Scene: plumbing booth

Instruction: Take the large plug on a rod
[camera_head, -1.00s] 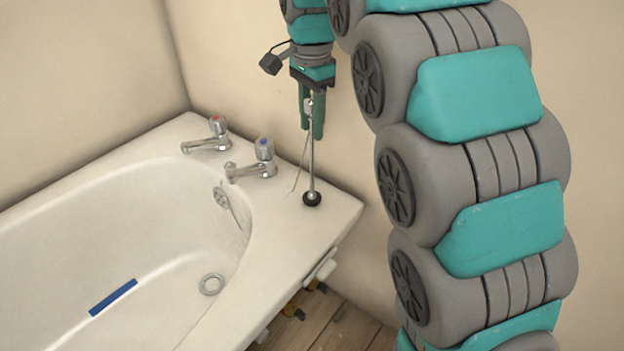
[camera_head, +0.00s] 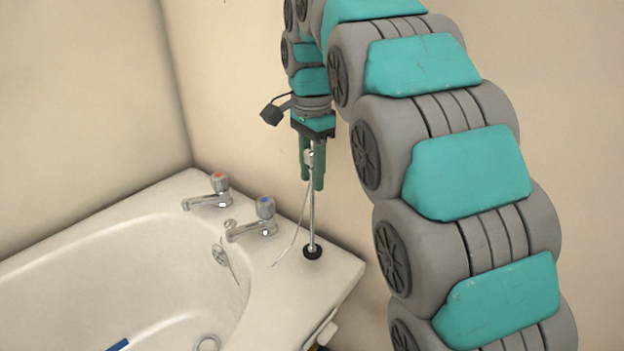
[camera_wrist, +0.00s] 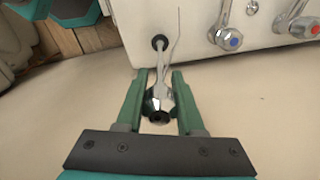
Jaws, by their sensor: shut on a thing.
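The large plug (camera_head: 312,252) is a black disc at the lower end of a thin metal rod (camera_head: 312,215). It is over the flat corner of the bath rim, right of the taps; whether it touches the rim I cannot tell. My gripper (camera_head: 312,178) points down, its green fingers shut on the rod's top fitting. In the wrist view my gripper (camera_wrist: 158,76) has a finger on each side of the shiny fitting (camera_wrist: 158,100). The plug (camera_wrist: 160,42) shows beyond it. A thin pale line hangs beside the rod.
The white bath (camera_head: 110,270) fills the lower left. A red-topped tap (camera_head: 220,184) and a blue-topped tap (camera_head: 265,209) stand on its rim, left of the plug. A blue strip (camera_head: 118,345) lies in the bath. A plain wall is close behind my gripper.

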